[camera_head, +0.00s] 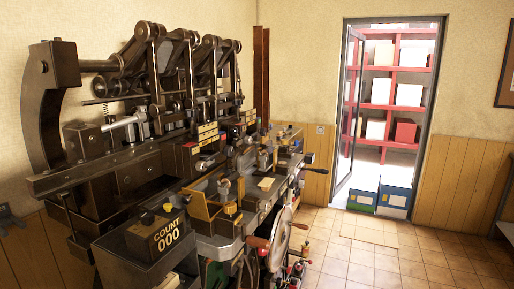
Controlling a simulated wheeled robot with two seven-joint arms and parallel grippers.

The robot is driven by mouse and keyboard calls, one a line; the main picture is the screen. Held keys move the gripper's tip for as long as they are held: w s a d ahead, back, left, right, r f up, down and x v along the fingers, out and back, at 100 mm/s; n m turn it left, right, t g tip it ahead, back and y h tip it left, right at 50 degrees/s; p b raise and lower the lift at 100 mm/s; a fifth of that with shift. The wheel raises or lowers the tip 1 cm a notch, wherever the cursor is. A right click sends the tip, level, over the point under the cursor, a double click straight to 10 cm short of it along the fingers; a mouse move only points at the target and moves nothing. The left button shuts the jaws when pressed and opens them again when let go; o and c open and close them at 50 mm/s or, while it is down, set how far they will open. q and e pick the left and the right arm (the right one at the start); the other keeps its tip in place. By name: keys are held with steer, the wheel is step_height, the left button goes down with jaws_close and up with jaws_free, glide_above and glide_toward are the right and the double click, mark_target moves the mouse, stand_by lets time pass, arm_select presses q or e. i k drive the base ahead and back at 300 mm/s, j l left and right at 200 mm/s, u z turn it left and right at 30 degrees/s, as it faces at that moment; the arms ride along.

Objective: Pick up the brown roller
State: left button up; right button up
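The cam press (110,170) fills the left half of the head view, with dark metal arms, shafts and round parts along its top. I cannot single out the brown roller with certainty. Dark brown round parts sit on the upper linkage (150,60) of the press. Reddish-brown grips (257,243) show on a handwheel (281,238) at the front of the machine. Neither of my grippers can be made out in this view.
A box marked "COUNT 000" (165,236) stands at the machine's near end. A dark grey thing (9,220), unclear, shows at the left edge. Tiled floor (400,265) is clear at the right. An open doorway shows red shelves (382,92) and boxes (395,198).

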mark_target(269, 149)
steer(key=i+l+u, duration=0.25)
steer(key=l, duration=0.25)
steer(key=i+l+u, duration=0.15)
steer(key=l+u, duration=0.15)
steer(key=l, duration=0.2)
steer(key=i+l+u, duration=0.1)
steer(key=l+u, duration=0.15)
steer(key=l, duration=0.25)
steer(key=l+u, duration=0.25)
steer(key=l, duration=0.35)
steer(key=i+l+u, duration=0.35)
steer(key=l, duration=0.25)
steer(key=i+l+u, duration=0.2)
steer(key=l, duration=0.15)
steer(key=i+l+u, duration=0.2)
steer(key=l, duration=0.15)
steer(key=l+u, duration=0.15)
steer(key=l, duration=0.2)
